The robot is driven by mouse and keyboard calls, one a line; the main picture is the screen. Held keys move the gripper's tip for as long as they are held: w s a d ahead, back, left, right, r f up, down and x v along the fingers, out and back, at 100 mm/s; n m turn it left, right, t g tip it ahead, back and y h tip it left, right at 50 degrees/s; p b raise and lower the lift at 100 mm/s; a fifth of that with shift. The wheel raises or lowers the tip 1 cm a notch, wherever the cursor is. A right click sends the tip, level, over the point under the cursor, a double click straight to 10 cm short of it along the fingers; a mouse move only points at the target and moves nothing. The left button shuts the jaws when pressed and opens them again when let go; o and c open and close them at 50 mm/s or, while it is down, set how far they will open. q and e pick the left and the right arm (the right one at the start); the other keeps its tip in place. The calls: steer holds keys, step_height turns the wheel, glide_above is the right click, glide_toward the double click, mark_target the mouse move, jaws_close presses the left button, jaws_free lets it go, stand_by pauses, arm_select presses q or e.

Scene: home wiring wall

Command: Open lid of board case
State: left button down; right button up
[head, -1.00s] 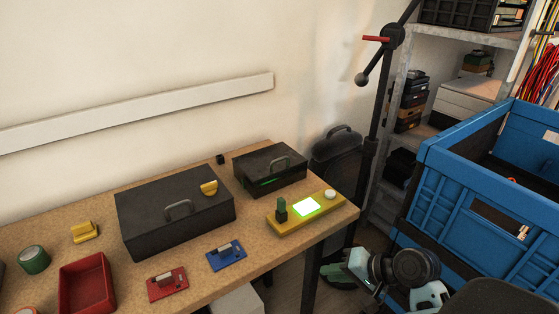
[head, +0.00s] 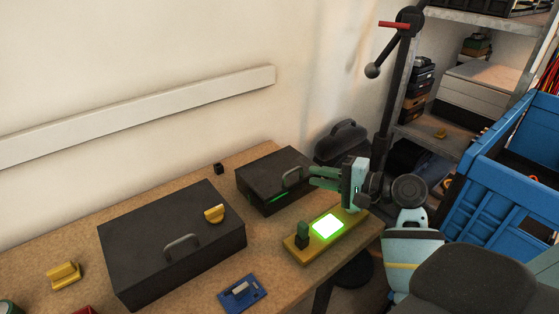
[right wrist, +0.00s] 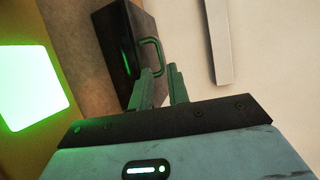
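Two black lidded cases stand shut on the wooden workbench. The smaller case (head: 268,185) has a dark handle (head: 292,177) and a green glow along its front. My right gripper (head: 312,178) is just right of this handle, fingers pointing left at it. In the right wrist view, the fingers (right wrist: 161,72) are apart with nothing between them, and the smaller case (right wrist: 118,55) and its handle (right wrist: 150,56) show beyond the tips. The larger case (head: 150,245) is at left, with its own handle (head: 181,247) and a yellow piece on its lid. My left gripper is out of view.
A yellow board (head: 312,250) with a lit green panel (head: 327,227) lies under my right arm, near the bench edge. A blue plate (head: 242,292) and a yellow block (head: 64,275) lie nearby. A blue crate (head: 505,190) stands at right. A dark pole rises behind the bench.

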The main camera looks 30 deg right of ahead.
mark_target(292, 171)
steer(key=x, duration=0.6)
steer(key=shift+a+r, duration=0.1)
steer(key=shift+a, duration=0.05)
steer(key=shift+w+a, duration=0.25)
steer(key=shift+w, duration=0.35)
steer(key=c, duration=0.3)
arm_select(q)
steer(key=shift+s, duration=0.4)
arm_select(e)
jaws_close()
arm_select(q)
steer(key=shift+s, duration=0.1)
